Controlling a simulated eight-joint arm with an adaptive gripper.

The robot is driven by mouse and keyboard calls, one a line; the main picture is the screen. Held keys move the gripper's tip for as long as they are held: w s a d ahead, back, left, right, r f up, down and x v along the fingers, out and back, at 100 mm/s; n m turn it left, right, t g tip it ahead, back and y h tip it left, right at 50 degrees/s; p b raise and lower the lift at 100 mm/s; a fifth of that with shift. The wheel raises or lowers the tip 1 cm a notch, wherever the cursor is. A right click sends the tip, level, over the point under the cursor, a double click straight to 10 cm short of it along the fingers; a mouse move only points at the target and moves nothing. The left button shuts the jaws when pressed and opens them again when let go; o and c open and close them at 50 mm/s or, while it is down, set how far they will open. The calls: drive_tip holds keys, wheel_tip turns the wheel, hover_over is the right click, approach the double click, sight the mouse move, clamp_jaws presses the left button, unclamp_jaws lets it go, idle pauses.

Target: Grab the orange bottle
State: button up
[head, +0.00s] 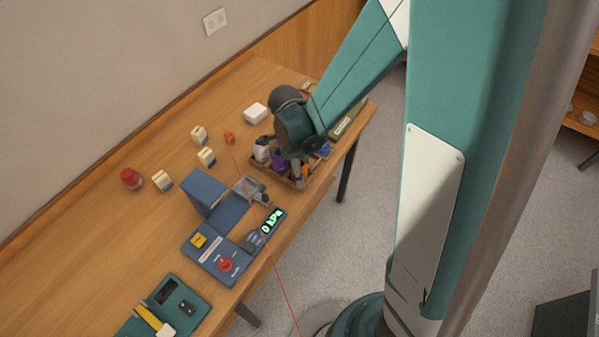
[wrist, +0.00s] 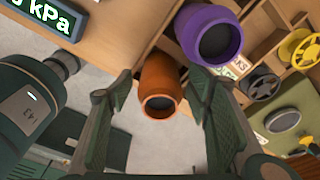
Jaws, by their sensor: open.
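The orange bottle (wrist: 161,82) is in the wrist view, between the two fingers of my gripper (wrist: 158,92), with its dark round end towards the camera. A gap shows on both sides of it, so the fingers look open and apart from it. In the head view my gripper (head: 284,156) is over the wooden divided tray (head: 272,176) near the table's front edge, and the orange bottle is mostly hidden there.
A blue device with a kPa display (head: 272,222) stands beside the tray; its display (wrist: 45,15) is at the wrist view's upper left. Yellow and black spools (wrist: 299,48) lie in other compartments. A white box (head: 256,113) and several small cartons (head: 199,136) stand behind.

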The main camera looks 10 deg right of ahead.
drive_tip(key=shift+c, duration=0.6)
drive_tip(key=c, duration=0.9)
drive_tip(key=shift+r, duration=0.15)
drive_tip(key=shift+r+p, duration=0.5)
drive_tip(key=shift+r, duration=4.35)
